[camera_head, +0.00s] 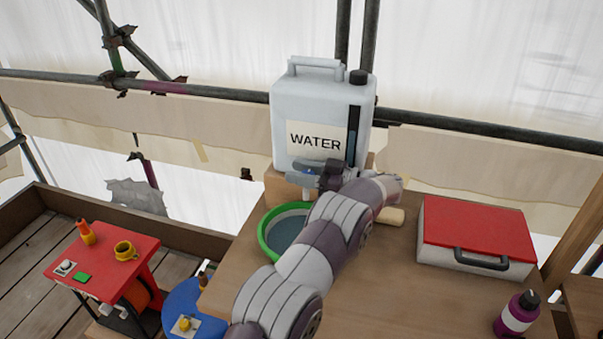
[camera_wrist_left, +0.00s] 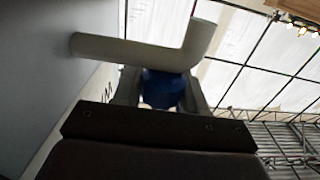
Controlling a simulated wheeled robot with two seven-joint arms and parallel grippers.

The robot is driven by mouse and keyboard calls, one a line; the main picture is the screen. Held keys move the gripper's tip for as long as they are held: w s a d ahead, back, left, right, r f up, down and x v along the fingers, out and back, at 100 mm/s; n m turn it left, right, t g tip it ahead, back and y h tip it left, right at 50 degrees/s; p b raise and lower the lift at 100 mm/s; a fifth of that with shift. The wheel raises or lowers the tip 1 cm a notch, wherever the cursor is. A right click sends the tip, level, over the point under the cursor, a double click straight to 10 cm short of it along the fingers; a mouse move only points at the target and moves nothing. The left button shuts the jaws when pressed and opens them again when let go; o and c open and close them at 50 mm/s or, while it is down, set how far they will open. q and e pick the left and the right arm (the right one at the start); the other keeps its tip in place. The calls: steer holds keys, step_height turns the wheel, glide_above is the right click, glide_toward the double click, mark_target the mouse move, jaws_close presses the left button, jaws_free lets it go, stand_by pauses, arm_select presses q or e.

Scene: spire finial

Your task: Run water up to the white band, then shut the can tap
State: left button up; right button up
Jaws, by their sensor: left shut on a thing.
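The white water can (camera_head: 300,105), labelled WATER, stands upright at the back of the wooden bench, with a dark vertical strip on its right front. My left gripper (camera_head: 312,172) is at the can's low front, shut on the blue tap handle (camera_wrist_left: 163,90). In the left wrist view the white spout pipe (camera_wrist_left: 125,48) runs from the can's wall past the fingers. Below is a green-rimmed bowl (camera_head: 266,240) with a grey-blue inside; my arm covers its right part. My right gripper is out of view.
A red-lidded case (camera_head: 480,228) and a purple bottle (camera_head: 517,312) stand on the bench at right. A wooden rod end (camera_head: 392,215) shows beside my arm. At left are a red stand (camera_head: 105,262) with small items and a blue round top (camera_head: 185,300).

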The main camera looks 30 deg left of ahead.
arm_select(q)
steer(key=shift+r+g, duration=0.1)
steer(key=shift+g, duration=0.2)
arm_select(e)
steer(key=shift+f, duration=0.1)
arm_select(q)
steer(key=o, duration=1)
steer(key=shift+c, duration=0.2)
